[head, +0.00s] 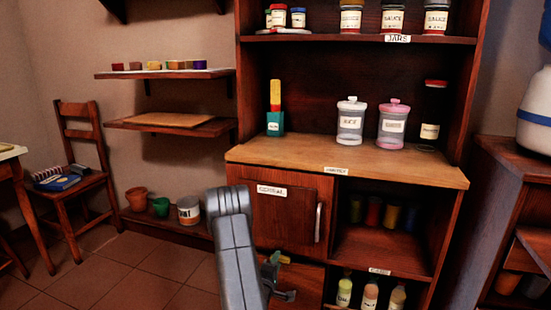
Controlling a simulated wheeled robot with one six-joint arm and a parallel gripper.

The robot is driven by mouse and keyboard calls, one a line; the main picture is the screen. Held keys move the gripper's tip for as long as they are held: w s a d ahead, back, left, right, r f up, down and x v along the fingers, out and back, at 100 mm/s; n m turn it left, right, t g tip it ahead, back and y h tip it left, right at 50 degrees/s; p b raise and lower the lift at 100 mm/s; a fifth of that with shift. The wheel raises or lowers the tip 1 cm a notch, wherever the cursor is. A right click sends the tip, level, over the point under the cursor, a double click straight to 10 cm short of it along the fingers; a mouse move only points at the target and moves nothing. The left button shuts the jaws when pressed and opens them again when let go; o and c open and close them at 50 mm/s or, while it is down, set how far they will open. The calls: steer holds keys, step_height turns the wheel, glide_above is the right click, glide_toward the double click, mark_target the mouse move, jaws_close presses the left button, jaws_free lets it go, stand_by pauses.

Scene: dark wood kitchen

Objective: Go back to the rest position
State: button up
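My grey arm rises from the bottom middle in front of the wooden cabinet (330,175). My gripper (282,279) shows only in part beside the arm, low in front of the cabinet's lower front. Its dark parts show to the right of the arm link. A small green and yellow patch shows at its upper part. I cannot tell whether that is a held thing or something behind. The arm link hides the rest of the gripper, and the finger gap is not clear.
The cabinet door (287,215) with its handle (318,222) is closed. Two jars (350,122) (393,127) and a dark bottle (432,115) stand on the counter. A chair (75,160) and pots (137,199) are at left. The floor (120,265) at lower left is clear.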

steer(key=p+v, duration=0.4)
steer(key=v, duration=1)
steer(key=w+d+m+b, duration=0.4)
steer(key=w+m+b, duration=0.1)
steer(key=w, duration=0.8)
steer(key=shift+m, duration=0.8)
steer(key=shift+w+d+f, duration=0.1)
steer(key=shift+w+f, duration=0.05)
